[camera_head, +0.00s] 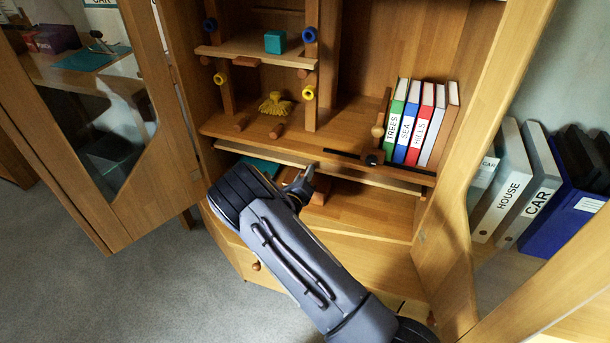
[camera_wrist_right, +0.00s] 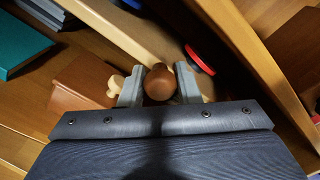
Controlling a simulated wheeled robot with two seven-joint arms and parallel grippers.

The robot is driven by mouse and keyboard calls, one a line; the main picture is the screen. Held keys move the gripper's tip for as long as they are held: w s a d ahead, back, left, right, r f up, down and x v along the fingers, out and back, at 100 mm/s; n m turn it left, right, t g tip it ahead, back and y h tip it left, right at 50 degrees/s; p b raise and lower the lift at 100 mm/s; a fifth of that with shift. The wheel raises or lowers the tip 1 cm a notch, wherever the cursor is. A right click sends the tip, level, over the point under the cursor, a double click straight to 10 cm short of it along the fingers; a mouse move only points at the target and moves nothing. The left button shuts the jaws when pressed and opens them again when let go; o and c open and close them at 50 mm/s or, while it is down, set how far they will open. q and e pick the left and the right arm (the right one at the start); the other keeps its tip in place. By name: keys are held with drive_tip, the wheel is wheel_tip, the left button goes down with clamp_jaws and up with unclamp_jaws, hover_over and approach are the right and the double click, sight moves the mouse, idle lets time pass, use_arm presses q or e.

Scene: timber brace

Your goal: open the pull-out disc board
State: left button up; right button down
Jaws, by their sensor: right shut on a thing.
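The disc board appears to be the thin pale board (camera_head: 385,179) under the middle shelf of the cabinet; its front edge runs across the opening. My right gripper (camera_head: 303,187) is at this edge, with my dark forearm hiding part of the space below. In the right wrist view, my right gripper (camera_wrist_right: 158,88) is shut on a round brown wooden knob (camera_wrist_right: 160,80), one finger on each side. The pale board edge (camera_wrist_right: 118,36) runs diagonally just behind the knob. How far the board is out is hard to tell. My left gripper is not in view.
Open cabinet doors stand at left (camera_head: 75,150) and right (camera_head: 535,50).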

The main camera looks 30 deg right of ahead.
drive_tip(key=shift+s+a, duration=0.1)
drive_tip(key=p+v, duration=0.5)
drive_tip(key=v, duration=1.8)
drive_tip(key=shift+s, duration=0.2)
drive_tip(key=c, duration=1.1)
unclamp_jaws()
drive_tip(key=v, duration=0.7)
drive_tip(key=shift+s+a+p, duration=0.25)
drive_tip(key=shift+a+p, duration=0.05)
drive_tip(key=shift+p, duration=0.1)
